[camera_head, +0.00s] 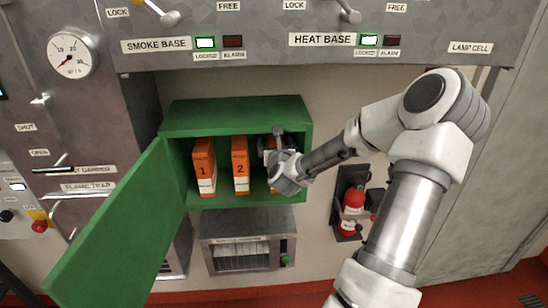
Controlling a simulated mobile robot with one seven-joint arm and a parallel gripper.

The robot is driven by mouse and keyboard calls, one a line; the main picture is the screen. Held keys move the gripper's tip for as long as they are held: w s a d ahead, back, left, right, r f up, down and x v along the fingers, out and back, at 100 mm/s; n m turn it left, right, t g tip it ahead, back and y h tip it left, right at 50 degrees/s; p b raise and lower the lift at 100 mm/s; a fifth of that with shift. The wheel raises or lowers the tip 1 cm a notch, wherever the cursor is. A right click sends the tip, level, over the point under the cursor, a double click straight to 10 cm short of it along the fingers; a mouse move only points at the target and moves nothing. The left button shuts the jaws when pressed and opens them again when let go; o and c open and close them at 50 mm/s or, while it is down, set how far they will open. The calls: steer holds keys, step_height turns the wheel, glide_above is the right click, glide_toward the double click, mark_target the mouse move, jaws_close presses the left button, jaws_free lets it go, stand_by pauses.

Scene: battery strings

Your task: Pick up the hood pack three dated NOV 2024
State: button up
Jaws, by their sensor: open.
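The open green cabinet (240,107) holds upright orange packs with white lower labels. Pack 1 (203,160) stands at the left and pack 2 (240,158) in the middle. A third orange pack (269,143) stands at the right, mostly hidden behind my gripper (271,152); its number is not visible. The dates on the labels are too small to read. My gripper reaches in from the right, open, with its dark fingers at the third pack. I cannot tell whether they touch it.
The green cabinet door (120,235) swings open to the lower left. A grey slotted unit (240,242) sits just below the cabinet. A red extinguisher (353,200) hangs on the wall at the right, behind my arm. A grey control panel (270,60) overhangs above.

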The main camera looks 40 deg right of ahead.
jaws_close()
stand_by(0.5)
steer(key=shift+r, duration=0.1)
